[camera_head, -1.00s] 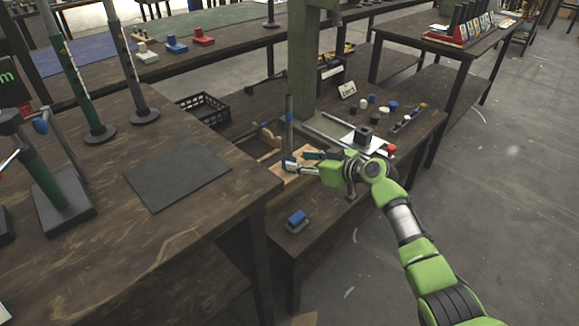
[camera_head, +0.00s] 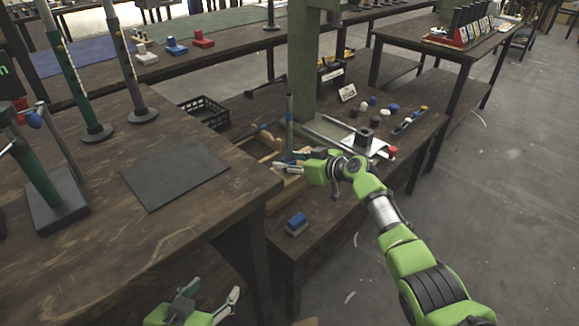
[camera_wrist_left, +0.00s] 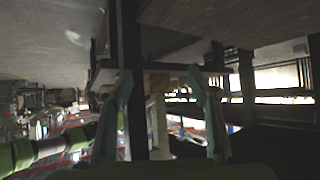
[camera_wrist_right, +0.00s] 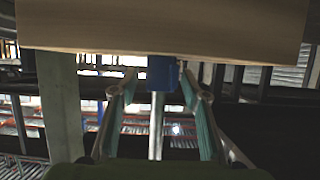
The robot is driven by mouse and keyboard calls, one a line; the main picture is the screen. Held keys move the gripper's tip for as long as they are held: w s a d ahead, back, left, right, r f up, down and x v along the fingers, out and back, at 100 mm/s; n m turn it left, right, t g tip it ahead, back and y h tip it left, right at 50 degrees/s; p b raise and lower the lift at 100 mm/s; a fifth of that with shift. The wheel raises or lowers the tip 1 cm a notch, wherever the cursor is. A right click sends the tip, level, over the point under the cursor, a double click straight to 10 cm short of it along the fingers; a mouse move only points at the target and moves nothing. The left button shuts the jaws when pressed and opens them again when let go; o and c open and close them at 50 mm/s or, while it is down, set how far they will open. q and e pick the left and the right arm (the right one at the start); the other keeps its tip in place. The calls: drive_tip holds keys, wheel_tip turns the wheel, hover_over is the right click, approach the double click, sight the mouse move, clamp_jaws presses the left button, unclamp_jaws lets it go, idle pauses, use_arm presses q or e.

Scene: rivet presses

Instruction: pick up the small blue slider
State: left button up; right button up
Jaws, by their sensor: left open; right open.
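A small blue slider (camera_head: 289,157) sits low on an upright grey post (camera_head: 290,118) on the lower bench in the head view. My right gripper (camera_head: 287,164) is beside it, with its fingers open. In the right wrist view the blue slider (camera_wrist_right: 162,73) shows on the post between the open fingers (camera_wrist_right: 154,82); I cannot tell whether they touch it. Another blue block on a grey base (camera_head: 297,223) lies nearer on the same bench. My left gripper (camera_head: 207,296) is open and empty, low beside the near table; it also shows in the left wrist view (camera_wrist_left: 160,80).
A dark table with a flat black mat (camera_head: 175,173) stands at the left. A thick green column (camera_head: 302,70) rises behind the post. A wooden tray (camera_head: 258,148), a black crate (camera_head: 205,112) and several small knobs (camera_head: 372,103) lie nearby. A wooden edge (camera_wrist_right: 165,30) is close above.

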sight(290, 103)
drive_tip(key=c, duration=1)
drive_tip(key=shift+o, duration=0.2)
drive_tip(key=shift+r, duration=0.15)
drive_tip(key=shift+r, duration=0.25)
wheel_tip(290, 103, up, 8)
drive_tip(key=p, duration=0.2)
drive_tip(key=shift+p, duration=0.35)
use_arm(q)
drive_tip(key=s+a+f+g+y+p, duration=0.1)
drive_tip(key=s+a+f+g, duration=0.1)
drive_tip(key=s+g, duration=0.35)
drive_tip(key=s+a+f+g+y+p, duration=0.1)
drive_tip(key=s+a+f+g, duration=0.15)
drive_tip(key=s, duration=0.55)
use_arm(e)
wheel_tip(290, 103, up, 10)
drive_tip(key=shift+r, duration=0.1)
drive_tip(key=shift+c, duration=0.2)
use_arm(q)
drive_tip(key=p+x, duration=0.1)
drive_tip(key=x, duration=0.5)
drive_tip(key=shift+d+p, duration=0.2)
drive_tip(key=shift+p, duration=0.1)
use_arm(e)
drive_tip(key=shift+o, duration=0.2)
wheel_tip(290, 103, up, 9)
